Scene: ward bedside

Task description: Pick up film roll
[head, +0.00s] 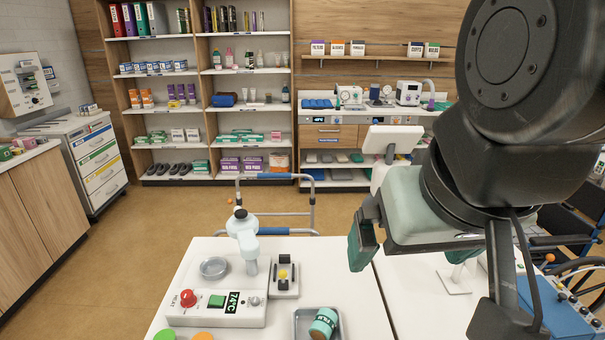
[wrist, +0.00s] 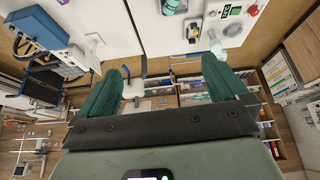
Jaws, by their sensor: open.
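The film roll (head: 323,322) is a teal cylinder with a dark label and a brownish end. It lies tilted in a small grey metal tray (head: 298,318) at the front of the white table, partly cut off by the lower picture edge. In the wrist view a green piece at the top edge, probably the film roll (wrist: 172,5), is cut off. My gripper (head: 364,243) hangs above the table, up and to the right of the roll, apart from it. Its two green fingers (wrist: 124,90) are spread with nothing between them.
Left of the tray stand a control box (head: 215,313) with a red knob and green display, a small grey block with a yellow-topped lever (head: 284,277), a pale upright device (head: 243,235) and a round glass dish (head: 213,267). A bed rail (head: 275,178) stands behind the table.

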